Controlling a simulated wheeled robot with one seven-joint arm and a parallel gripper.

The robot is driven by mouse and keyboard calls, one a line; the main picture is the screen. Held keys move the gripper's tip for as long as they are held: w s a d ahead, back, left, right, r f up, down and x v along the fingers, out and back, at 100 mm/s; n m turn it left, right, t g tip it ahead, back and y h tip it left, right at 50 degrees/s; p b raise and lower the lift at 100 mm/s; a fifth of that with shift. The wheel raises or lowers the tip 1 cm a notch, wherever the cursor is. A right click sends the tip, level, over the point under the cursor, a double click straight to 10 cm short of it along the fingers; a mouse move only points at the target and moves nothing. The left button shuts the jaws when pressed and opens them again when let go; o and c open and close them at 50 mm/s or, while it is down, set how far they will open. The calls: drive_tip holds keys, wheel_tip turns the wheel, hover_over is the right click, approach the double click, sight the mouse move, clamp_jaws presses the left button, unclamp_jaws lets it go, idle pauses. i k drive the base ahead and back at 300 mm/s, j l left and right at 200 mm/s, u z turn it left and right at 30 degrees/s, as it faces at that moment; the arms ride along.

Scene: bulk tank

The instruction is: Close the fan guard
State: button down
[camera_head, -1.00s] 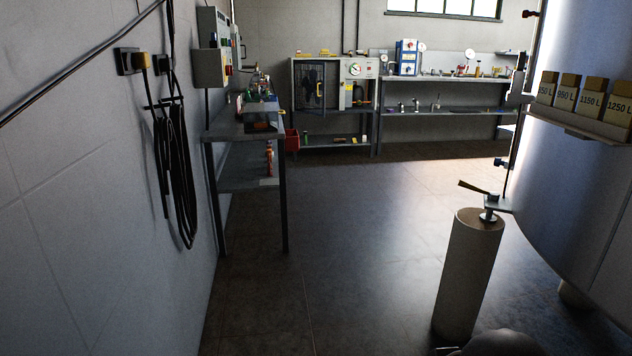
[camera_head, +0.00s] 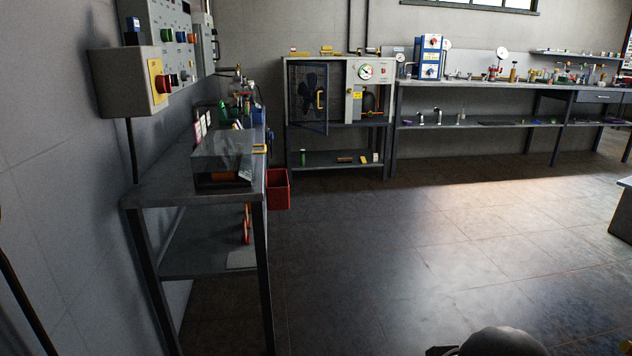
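A dark fan (camera_head: 309,88) shows in the same opening. The guard appears to stand ajar, but at this distance its exact angle is hard to tell. A rounded grey part of my own body shows at the bottom edge. My gripper is not in view.
A metal bench (camera_head: 165,188) with a clear-covered box (camera_head: 223,157) stands along the left wall. A control box (camera_head: 127,83) juts from the wall. A long workbench (camera_head: 480,88) lines the back. Open floor (camera_head: 400,250) lies ahead.

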sight(310, 96)
drive_tip(key=i, duration=2.95)
drive_tip(key=i+u, duration=0.15)
drive_tip(key=i, duration=0.45)
drive_tip(key=i+l, duration=0.15)
drive_tip(key=i, duration=0.5)
drive_tip(key=i+l+u, duration=0.1)
drive_tip(key=i, duration=0.5)
